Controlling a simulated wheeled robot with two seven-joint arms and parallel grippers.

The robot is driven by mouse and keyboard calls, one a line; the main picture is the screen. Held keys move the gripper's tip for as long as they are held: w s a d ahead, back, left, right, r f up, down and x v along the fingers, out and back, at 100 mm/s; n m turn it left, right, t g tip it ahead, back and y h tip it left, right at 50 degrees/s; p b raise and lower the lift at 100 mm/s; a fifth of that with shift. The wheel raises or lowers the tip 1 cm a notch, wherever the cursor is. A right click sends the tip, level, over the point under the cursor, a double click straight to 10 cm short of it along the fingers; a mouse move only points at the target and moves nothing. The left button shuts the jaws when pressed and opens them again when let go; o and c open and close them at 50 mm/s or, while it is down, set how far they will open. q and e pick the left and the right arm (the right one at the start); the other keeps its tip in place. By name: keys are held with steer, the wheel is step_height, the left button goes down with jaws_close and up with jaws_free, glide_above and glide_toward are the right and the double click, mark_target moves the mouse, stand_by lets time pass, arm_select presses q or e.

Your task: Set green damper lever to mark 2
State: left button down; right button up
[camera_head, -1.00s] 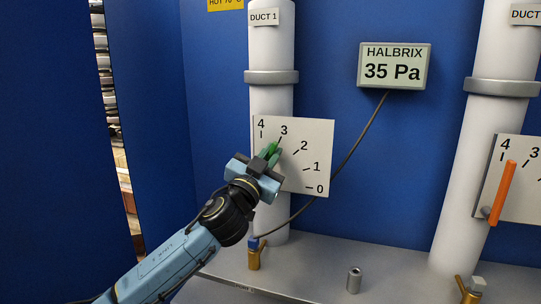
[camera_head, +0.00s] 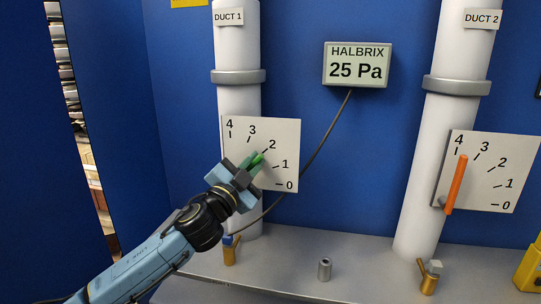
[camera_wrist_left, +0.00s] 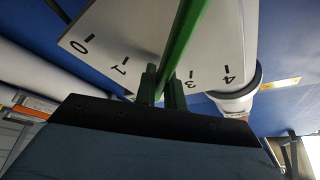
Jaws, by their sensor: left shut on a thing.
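The green damper lever (camera_head: 256,158) is on the white scale plate (camera_head: 283,130) of Duct 1, marked 0 to 4. In the head view its tip points up and right, at or close to the tick of mark 2. My left gripper (camera_head: 249,163) is shut on the lever and hides its lower part and pivot. In the left wrist view the green lever (camera_wrist_left: 186,30) runs down between the fingertips (camera_wrist_left: 161,88). There 0, 1, 3 and 4 show, and the lever and fingers cover the place of mark 2. My right gripper is not in view.
The Halbrix display (camera_head: 357,66) reads 25 Pa. At right, Duct 2 has its own plate with an orange lever (camera_head: 456,185) near mark 4. Brass valves (camera_head: 230,252) (camera_head: 429,278) and a small metal cylinder (camera_head: 325,268) stand on the grey ledge (camera_head: 285,262).

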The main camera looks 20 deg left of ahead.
arm_select(q)
steer(key=shift+f, duration=0.1)
steer(key=c, duration=1.5)
jaws_free()
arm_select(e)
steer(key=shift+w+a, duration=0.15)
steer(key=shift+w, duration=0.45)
